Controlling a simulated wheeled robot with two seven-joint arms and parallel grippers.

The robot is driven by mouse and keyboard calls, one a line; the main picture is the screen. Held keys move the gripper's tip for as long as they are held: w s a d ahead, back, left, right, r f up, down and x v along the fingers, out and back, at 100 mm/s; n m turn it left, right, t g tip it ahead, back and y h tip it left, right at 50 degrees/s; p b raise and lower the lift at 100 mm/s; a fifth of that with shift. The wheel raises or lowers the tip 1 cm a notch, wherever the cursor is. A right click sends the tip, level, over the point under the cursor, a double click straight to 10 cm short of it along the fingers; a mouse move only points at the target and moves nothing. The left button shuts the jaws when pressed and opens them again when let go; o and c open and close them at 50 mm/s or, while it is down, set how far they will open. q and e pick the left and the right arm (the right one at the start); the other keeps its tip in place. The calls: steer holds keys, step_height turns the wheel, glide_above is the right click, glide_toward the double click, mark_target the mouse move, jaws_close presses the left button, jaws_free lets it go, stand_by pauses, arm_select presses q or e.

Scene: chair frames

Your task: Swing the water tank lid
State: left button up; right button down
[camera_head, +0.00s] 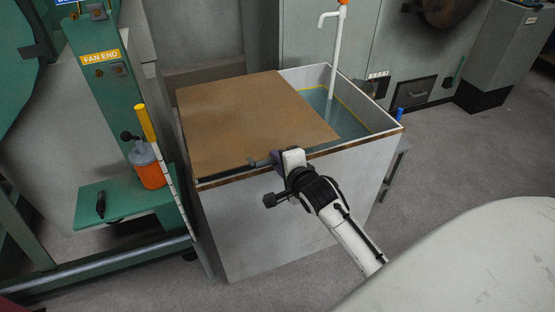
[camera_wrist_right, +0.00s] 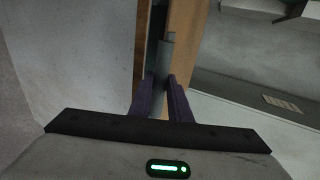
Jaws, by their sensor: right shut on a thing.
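The water tank (camera_head: 262,225) is a tall grey-white box with a brown rim. Its flat brown lid (camera_head: 245,115) covers the left part of the opening, and water shows at the right. A dark gap shows between the lid's front edge and the rim. My right gripper (camera_head: 272,160) is at that front edge, shut on a grey bar-like handle (camera_head: 256,163). In the right wrist view the handle (camera_wrist_right: 166,62) stands between the purple fingers of the right gripper (camera_wrist_right: 161,85), beside brown edges. The fingers hide part of the handle. My left gripper is not in view.
A white pipe (camera_head: 337,55) rises from the tank's open right part. At the left stands a green machine frame (camera_head: 112,85) with an orange bottle (camera_head: 152,175) and a yellow-topped pole (camera_head: 147,123) close to the tank. Grey floor (camera_head: 470,160) is clear at the right.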

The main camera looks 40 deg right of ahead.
steer(key=shift+s+a+f, duration=0.15)
steer(key=shift+f, duration=0.2)
steer(key=shift+s+f+b, duration=0.1)
steer(key=shift+f+b, duration=0.45)
steer(key=shift+f, duration=0.45)
steer(key=c, duration=2.1)
jaws_free()
steer(key=shift+f, duration=0.1)
steer(key=o, duration=0.5)
steer(key=shift+r, duration=0.25)
steer(key=shift+o, duration=0.2)
steer(key=shift+r, duration=0.1)
steer(key=p+v, duration=0.1)
steer(key=v, duration=0.9)
steer(key=shift+s, duration=0.15)
